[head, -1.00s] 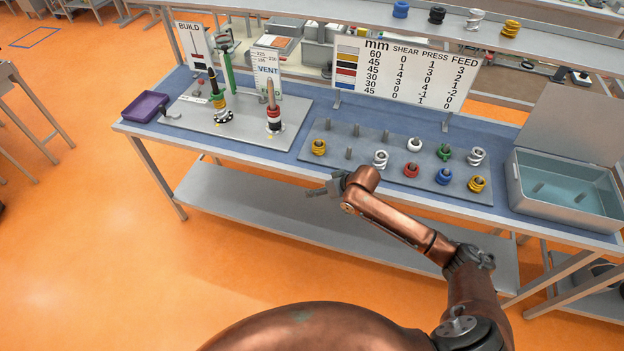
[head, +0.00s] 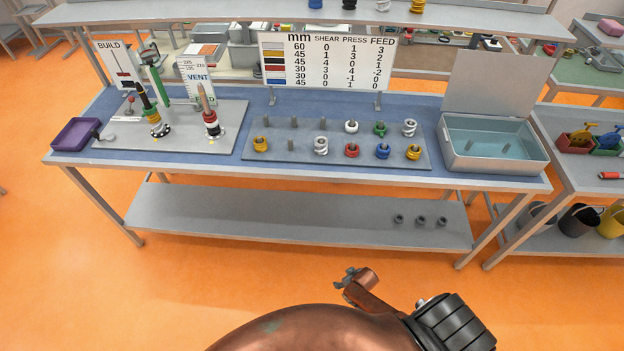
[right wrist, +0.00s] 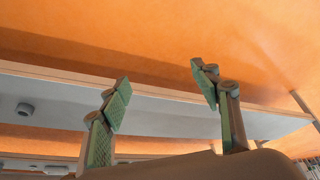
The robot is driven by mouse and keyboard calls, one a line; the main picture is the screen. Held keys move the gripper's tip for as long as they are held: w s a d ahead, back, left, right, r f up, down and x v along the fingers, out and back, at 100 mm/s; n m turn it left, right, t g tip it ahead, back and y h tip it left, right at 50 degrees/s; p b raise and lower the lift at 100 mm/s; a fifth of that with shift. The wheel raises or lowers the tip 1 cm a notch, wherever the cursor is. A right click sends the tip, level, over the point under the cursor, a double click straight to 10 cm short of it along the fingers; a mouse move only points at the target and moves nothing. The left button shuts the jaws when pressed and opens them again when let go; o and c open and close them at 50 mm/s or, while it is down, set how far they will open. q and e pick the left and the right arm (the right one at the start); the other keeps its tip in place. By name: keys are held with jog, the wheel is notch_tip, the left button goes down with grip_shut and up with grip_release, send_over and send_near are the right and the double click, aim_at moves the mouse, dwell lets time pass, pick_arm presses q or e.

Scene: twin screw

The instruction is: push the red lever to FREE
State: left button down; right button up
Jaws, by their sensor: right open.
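A small red-tipped lever (head: 130,99) stands at the left end of the grey plate (head: 228,128) on the workbench, near a small white label too small to read. Two upright spindles stand on the same plate: one carries yellow, white and black rings (head: 153,115), the other red, black and white rings (head: 211,122). My right gripper (head: 345,279) is low in front of the bench, far from the lever. In the right wrist view it is open and empty (right wrist: 160,88), its fingers wide apart. My left gripper is not in view.
A purple tray (head: 77,134) is at the bench's left end. A pegboard with coloured rings (head: 338,158) lies in the middle, and an open grey bin (head: 495,163) stands at the right. The lower shelf (head: 300,220) juts out below. The floor in front is clear.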

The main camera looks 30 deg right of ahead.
jog(key=s+a+f+g, duration=0.1)
jog(key=s+f, duration=0.3)
jog(key=s, duration=0.7)
jog(key=s+a+f+g, duration=0.1)
jog(key=s+f, duration=0.3)
jog(key=s, duration=0.8)
jog(key=s+a+f+n+g, duration=0.1)
jog(key=s+a+f, duration=0.2)
jog(key=s, duration=0.9)
jog(key=shift+s+a+f+g, duration=0.15)
jog(key=shift+a+f+g, duration=0.2)
jog(key=shift+f, duration=0.4)
jog(key=shift+c, duration=0.4)
